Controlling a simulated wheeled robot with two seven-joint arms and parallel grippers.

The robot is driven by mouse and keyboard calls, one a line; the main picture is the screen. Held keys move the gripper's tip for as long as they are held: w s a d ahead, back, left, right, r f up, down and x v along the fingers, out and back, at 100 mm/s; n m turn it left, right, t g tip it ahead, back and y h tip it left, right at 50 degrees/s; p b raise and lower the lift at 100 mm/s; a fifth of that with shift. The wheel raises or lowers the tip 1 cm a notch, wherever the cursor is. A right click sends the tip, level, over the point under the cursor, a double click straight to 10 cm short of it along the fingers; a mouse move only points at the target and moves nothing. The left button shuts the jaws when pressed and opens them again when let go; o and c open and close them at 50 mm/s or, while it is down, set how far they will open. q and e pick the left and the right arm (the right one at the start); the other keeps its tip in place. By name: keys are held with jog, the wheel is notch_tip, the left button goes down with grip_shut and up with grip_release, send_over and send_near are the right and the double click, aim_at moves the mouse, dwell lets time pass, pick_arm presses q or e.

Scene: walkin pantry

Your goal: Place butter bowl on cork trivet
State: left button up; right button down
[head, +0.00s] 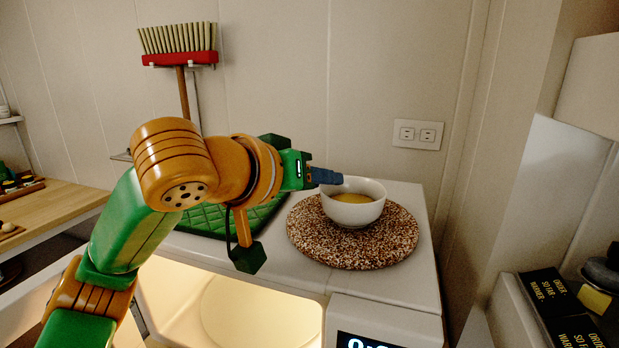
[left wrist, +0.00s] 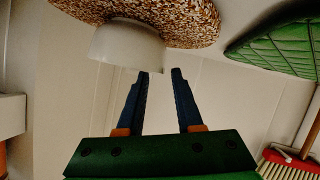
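The butter bowl (head: 354,212) is white with yellow contents. It stands upright on the speckled brown cork trivet (head: 300,232), right of its middle. My left gripper (head: 326,176) is at the bowl's left rim, with its blue fingers pointing right. In the left wrist view the bowl (left wrist: 122,45) and trivet (left wrist: 195,22) appear upside down. There the two fingertips of my left gripper (left wrist: 161,72) are apart, close to the rim. I cannot tell whether they touch it. My right gripper is not in view.
The trivet lies on a white appliance top (head: 405,287) with a lit opening in front. A green quilted mat (head: 205,222) lies to its left, partly behind my arm. A red brush (head: 180,58) hangs on the wall. Dark boxes (head: 548,290) stand at the right.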

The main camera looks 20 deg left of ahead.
pick_arm(q)
jog(key=b+v, duration=0.2)
jog(key=v, duration=1)
jog(key=shift+f, duration=0.1)
